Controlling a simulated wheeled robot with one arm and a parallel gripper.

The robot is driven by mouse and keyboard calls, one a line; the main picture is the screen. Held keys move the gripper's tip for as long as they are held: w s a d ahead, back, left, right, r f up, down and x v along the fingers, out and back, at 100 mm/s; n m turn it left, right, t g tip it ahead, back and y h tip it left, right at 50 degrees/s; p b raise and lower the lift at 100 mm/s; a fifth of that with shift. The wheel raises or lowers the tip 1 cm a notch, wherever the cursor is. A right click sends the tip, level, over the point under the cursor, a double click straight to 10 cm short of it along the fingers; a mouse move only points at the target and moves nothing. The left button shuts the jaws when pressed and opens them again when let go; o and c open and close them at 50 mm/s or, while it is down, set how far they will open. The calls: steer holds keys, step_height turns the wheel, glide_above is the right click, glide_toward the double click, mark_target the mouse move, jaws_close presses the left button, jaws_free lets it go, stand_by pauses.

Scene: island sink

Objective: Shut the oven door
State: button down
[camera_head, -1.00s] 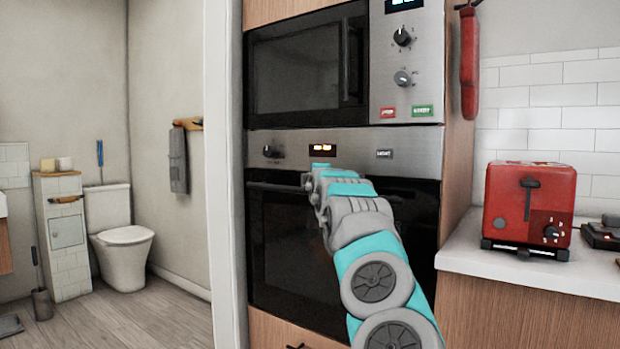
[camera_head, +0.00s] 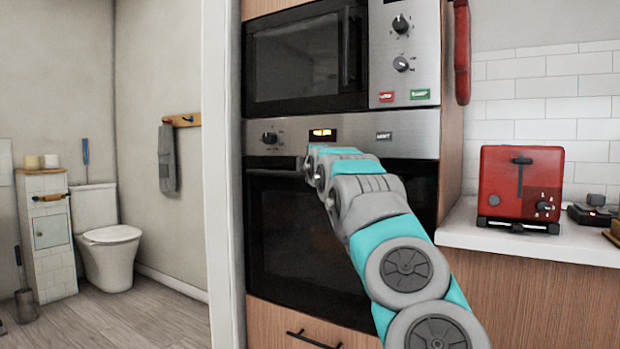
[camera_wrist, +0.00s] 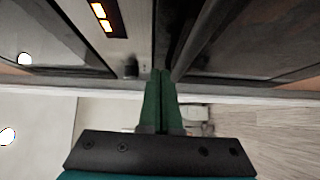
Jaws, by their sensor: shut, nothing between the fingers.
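The oven door (camera_head: 290,240) is a dark glass panel below the steel control panel (camera_head: 350,133). It looks closed or nearly closed; I cannot tell whether a small gap is left. Its handle (camera_head: 268,173) runs across the top, and my arm covers the middle of it. In the wrist view the green fingers of my gripper (camera_wrist: 160,78) are together and empty. Their tips are at the oven front, between the control panel with its lit display (camera_wrist: 103,16) and the door handle (camera_wrist: 195,42). Contact is unclear. My arm hides the gripper in the head view.
A microwave (camera_head: 305,62) sits above the oven, and a drawer (camera_head: 290,322) with a dark handle lies below. A red toaster (camera_head: 520,183) stands on the counter (camera_head: 490,237) at right. A wall edge (camera_head: 222,200) borders the oven's left; a bathroom with a toilet (camera_head: 110,250) lies beyond.

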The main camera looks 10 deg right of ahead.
steer(key=s+b, duration=0.5)
steer(key=s, duration=0.2)
steer(key=shift+s+d, duration=0.15)
steer(key=shift+d, duration=0.2)
